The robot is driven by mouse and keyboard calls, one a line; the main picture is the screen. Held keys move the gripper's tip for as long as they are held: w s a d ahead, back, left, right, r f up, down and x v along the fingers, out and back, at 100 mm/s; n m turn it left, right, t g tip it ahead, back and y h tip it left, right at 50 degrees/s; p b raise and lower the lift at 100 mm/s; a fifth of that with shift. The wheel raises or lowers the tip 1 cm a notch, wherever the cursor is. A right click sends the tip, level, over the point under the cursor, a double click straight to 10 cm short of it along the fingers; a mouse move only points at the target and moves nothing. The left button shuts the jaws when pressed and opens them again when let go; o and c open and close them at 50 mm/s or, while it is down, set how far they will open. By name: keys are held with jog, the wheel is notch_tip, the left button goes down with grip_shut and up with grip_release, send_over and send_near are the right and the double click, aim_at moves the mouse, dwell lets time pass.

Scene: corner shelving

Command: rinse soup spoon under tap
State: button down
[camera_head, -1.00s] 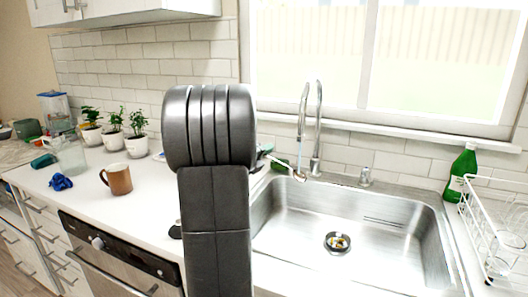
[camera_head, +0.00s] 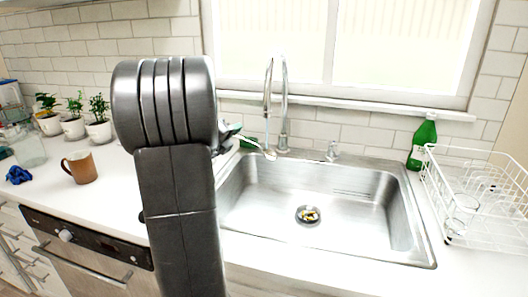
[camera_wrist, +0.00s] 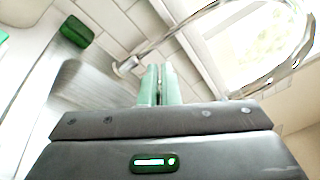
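My gripper (camera_head: 232,136) is mostly hidden behind my arm in the head view. The soup spoon (camera_head: 270,155) sticks out to its right, its bowl beside and below the hanging spout of the tap (camera_head: 284,115), over the sink's back left corner. In the wrist view my gripper's green fingers (camera_wrist: 158,86) are together; the spoon cannot be made out there. The tap's metal pipe (camera_wrist: 305,45) curves at the upper right of that view. No water stream is visible. The sink (camera_head: 350,215) is empty apart from small yellow bits at its drain (camera_head: 308,215).
A green block (camera_head: 247,143) lies behind the sink, also in the wrist view (camera_wrist: 76,31). A green bottle (camera_head: 422,145) and a white rack with glasses (camera_head: 480,170) stand right. A brown mug (camera_head: 80,168) and potted plants (camera_head: 98,125) stand left. A window is behind.

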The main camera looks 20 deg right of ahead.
jog(key=s+a+p, duration=0.1)
jog(key=s+a, duration=0.2)
jog(key=a, duration=0.4)
jog(key=shift+p, duration=0.3)
jog(key=shift+a, duration=0.1)
dwell(1.1)
jog(key=s+a+r+p, duration=0.2)
jog(key=a+r+p, duration=0.2)
jog(key=p, duration=0.1)
jog(key=shift+a, duration=0.3)
dwell(0.6)
